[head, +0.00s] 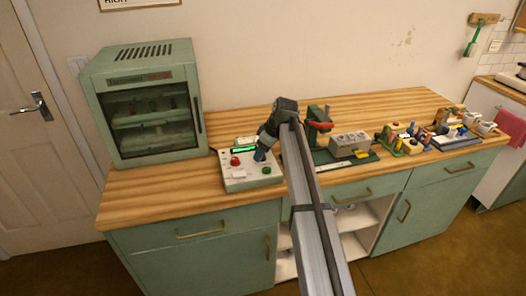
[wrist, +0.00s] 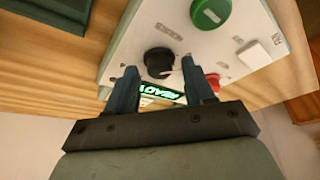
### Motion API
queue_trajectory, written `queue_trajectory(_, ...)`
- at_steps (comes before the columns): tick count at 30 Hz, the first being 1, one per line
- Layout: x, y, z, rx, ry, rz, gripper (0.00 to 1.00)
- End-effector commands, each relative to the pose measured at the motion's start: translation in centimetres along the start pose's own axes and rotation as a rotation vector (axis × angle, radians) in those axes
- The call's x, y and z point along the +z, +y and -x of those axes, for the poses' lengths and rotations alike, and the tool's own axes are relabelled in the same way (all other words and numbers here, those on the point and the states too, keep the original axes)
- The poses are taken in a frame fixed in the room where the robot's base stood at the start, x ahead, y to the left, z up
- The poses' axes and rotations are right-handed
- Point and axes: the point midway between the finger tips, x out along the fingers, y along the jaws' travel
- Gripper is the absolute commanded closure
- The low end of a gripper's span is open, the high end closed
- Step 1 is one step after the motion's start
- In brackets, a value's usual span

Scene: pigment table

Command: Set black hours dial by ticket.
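The black dial (wrist: 159,62) is a round knob with a pale pointer line, on the white panel of the control box (head: 252,183). In the wrist view my gripper (wrist: 158,68) has its two blue-grey fingers apart, one on each side of the dial, with gaps to it. I cannot tell how far above the dial the fingertips are. In the head view my gripper (head: 261,156) is over the box and hides the dial. A lit green display (wrist: 162,92) shows between the fingers, partly hidden. I cannot make out a readable ticket.
A green oven cabinet (head: 145,100) stands left of the box. A grey block (head: 349,144) and several small items stand right.

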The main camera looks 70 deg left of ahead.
Motion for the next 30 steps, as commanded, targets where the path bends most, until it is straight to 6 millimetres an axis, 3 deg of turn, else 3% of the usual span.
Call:
queue_trajectory(2,0.0,0.0,0.01,0.0,0.0,0.0,0.55)
queue_trajectory(16,0.0,-0.01,0.01,0.0,0.0,0.0,1.0)
queue_trajectory(30,0.01,-0.26,0.02,0.05,0.0,-0.12,1.0)
